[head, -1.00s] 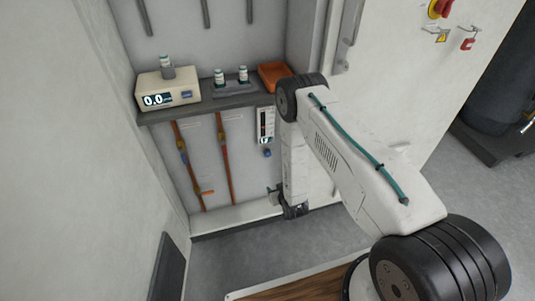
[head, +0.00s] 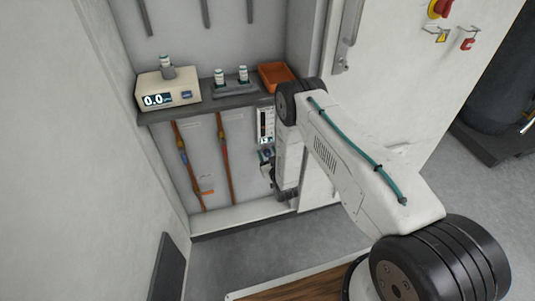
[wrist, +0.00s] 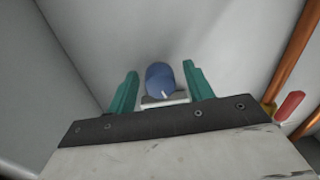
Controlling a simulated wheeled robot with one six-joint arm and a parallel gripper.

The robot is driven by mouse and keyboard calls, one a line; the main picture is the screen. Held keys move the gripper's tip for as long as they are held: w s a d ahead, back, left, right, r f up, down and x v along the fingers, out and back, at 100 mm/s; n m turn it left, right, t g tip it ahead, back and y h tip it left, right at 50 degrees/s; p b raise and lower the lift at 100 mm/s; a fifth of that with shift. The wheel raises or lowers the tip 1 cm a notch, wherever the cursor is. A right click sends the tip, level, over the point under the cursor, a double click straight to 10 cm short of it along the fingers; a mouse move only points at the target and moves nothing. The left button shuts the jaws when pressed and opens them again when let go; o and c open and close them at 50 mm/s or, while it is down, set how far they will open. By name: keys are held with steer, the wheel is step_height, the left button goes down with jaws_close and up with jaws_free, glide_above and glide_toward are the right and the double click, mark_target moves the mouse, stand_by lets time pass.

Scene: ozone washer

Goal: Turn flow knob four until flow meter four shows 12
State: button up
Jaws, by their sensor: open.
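A blue flow knob (wrist: 159,76) with a white pointer mark shows in the wrist view. My gripper (wrist: 160,72) is open, with one green finger on each side of the knob and a gap at both sides. Whether the knob is fully between the fingertips in depth is not clear. In the head view my gripper (head: 266,155) is just below a white flow meter (head: 266,122) on the back wall and covers most of the knob. The meter's reading and number are too small to read.
A grey shelf (head: 205,107) above holds a cream device (head: 180,96) showing 0.0, small bottles and an orange tray (head: 275,76). Copper pipes (head: 225,160) with valves run down the wall left of my gripper. A white cabinet panel stands at the right.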

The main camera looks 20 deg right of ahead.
steer(key=shift+w, duration=0.15)
steer(key=c, duration=1)
steer(key=shift+n, duration=0.7)
steer(key=o, duration=1)
